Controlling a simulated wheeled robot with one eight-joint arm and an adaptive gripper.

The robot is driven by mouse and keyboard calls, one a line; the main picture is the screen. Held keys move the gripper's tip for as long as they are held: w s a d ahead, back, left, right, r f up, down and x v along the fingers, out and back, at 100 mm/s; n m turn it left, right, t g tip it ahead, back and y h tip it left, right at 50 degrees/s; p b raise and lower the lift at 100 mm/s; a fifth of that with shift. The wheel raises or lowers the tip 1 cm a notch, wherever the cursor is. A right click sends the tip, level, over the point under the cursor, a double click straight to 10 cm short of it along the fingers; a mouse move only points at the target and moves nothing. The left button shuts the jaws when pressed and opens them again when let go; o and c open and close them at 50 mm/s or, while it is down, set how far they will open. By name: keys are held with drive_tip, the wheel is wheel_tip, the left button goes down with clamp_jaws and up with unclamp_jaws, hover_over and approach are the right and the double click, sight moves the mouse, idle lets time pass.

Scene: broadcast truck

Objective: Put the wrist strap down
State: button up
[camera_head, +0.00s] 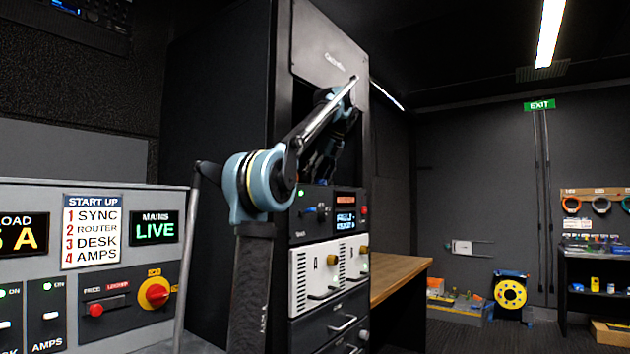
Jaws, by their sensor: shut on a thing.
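My arm rises from the bottom centre, bends at a blue-grey joint and reaches up and away to the front of the tall black rack. Its far end folds down there, and my gripper (321,168) is a small dark shape, partly hidden behind the arm's own link. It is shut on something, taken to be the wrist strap. I cannot make out the strap's shape or colour. No other wrist strap can be picked out in view.
The tall black rack (225,110) holds dark and white equipment modules (326,275). A grey control panel (130,215) stands at left. A wooden desk top (400,275) lies right of the rack. A yellow reel (510,294) and shelves stand far right, with open floor before them.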

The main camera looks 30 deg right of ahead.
drive_tip(key=shift+o, duration=0.2)
drive_tip(key=shift+f, duration=0.2)
drive_tip(key=o, duration=1)
drive_tip(key=shift+f, duration=0.1)
drive_tip(key=shift+c, duration=0.2)
drive_tip(key=shift+r, duration=0.2)
drive_tip(key=shift+s+r, duration=0.1)
drive_tip(key=shift+r, duration=0.2)
drive_tip(key=v, duration=0.7)
drive_tip(key=shift+d, duration=0.1)
